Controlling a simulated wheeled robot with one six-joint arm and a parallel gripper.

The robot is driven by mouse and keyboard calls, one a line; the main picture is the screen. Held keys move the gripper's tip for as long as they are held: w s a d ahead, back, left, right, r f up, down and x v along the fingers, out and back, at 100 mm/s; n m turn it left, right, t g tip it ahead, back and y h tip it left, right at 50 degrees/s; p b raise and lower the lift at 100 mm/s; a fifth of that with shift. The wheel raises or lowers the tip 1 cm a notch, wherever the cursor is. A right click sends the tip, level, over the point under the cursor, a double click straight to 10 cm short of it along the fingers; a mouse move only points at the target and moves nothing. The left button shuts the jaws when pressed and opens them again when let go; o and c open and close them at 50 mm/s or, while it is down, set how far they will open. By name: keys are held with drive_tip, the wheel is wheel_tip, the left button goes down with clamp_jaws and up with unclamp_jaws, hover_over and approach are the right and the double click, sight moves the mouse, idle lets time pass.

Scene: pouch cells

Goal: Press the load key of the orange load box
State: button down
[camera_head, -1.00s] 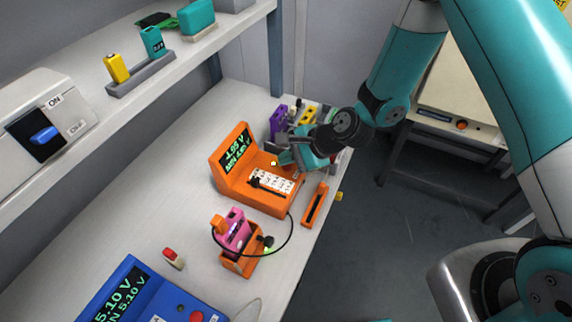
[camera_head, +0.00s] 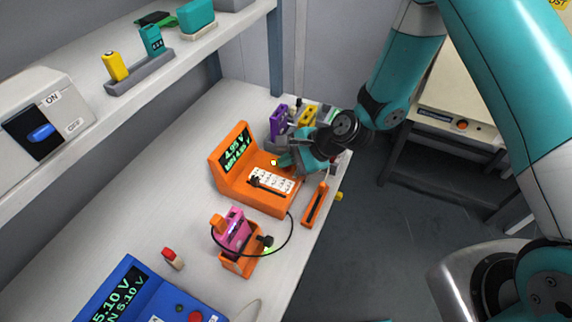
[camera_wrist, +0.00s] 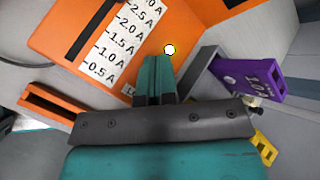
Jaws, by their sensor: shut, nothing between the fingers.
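The orange load box (camera_head: 228,177) stands on the bench with a green-lit display (camera_head: 236,155) that reads about 4.95 V. Its sloped face has a white ampere scale (camera_head: 272,181) beside a dark slider slot; the scale also shows in the wrist view (camera_wrist: 122,40). The small pale round load key (camera_head: 273,162) sits near the far end of the face and shows in the wrist view (camera_wrist: 169,50). My gripper (camera_wrist: 158,60) is shut and empty. Its fingertips are close beside the key, which is unobscured; contact cannot be told.
A purple labelled cell holder (camera_wrist: 255,80) and a yellow piece (camera_wrist: 264,146) lie right of my gripper in the wrist view. A pink pouch cell (camera_head: 233,229) stands in an orange holder with a black cable. A blue instrument (camera_head: 150,297) is at the front. A shelf runs along the left.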

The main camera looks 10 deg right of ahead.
sight(287, 168)
idle(0.5)
drive_tip(key=shift+r+p, duration=0.45)
drive_tip(key=shift+p, duration=0.05)
wheel_tip(287, 168, up, 6)
drive_tip(key=p, duration=0.5)
